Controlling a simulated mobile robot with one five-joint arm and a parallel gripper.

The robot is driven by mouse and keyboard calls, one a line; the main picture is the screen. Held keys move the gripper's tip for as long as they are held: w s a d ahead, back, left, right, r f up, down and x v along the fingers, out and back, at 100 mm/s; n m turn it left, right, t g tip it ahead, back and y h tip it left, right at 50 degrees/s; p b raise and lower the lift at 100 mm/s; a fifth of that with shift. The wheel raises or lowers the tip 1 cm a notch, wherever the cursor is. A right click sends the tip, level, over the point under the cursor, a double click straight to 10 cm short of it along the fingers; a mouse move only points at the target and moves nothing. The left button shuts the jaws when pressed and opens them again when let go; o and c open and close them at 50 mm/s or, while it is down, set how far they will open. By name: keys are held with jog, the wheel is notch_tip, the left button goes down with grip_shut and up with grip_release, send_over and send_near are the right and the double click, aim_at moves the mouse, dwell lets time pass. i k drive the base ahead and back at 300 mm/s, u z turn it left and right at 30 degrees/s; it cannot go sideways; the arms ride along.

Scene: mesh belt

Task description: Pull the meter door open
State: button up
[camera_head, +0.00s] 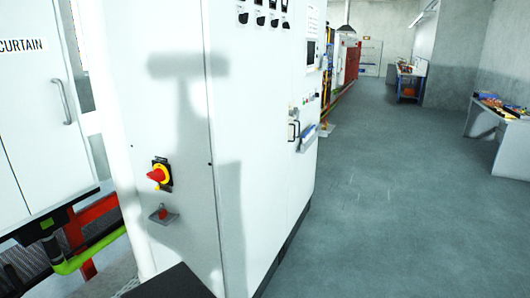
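A tall white control cabinet (265,180) fills the middle of the view. Its right-hand face has a row of small dark meters (259,19) at the top, which suggests this is the meter door; its edges are hard to make out. A slim handle (294,130) sits farther along that face. The cabinet looks shut, with only thin seams between panels. My gripper is not in view. A shadow like part of a robot falls across the near panel.
A red and yellow rotary switch (159,175) sticks out of the near panel. A white "CURTAIN" cabinet (30,110) with a bar handle stands left, above red and green pipes. Open grey floor (400,200) lies right, with a cluttered table (497,135) beyond.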

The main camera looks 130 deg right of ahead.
aim_at(248, 66)
jog(key=z, duration=1.7)
jog(key=k, duration=0.1)
jog(key=z, duration=2.9)
jog(key=i, duration=1)
jog(key=z, duration=0.1)
jog(key=k, duration=0.65)
jog(key=z, duration=0.55)
jog(key=i, duration=1.4)
jog(key=u, duration=0.2)
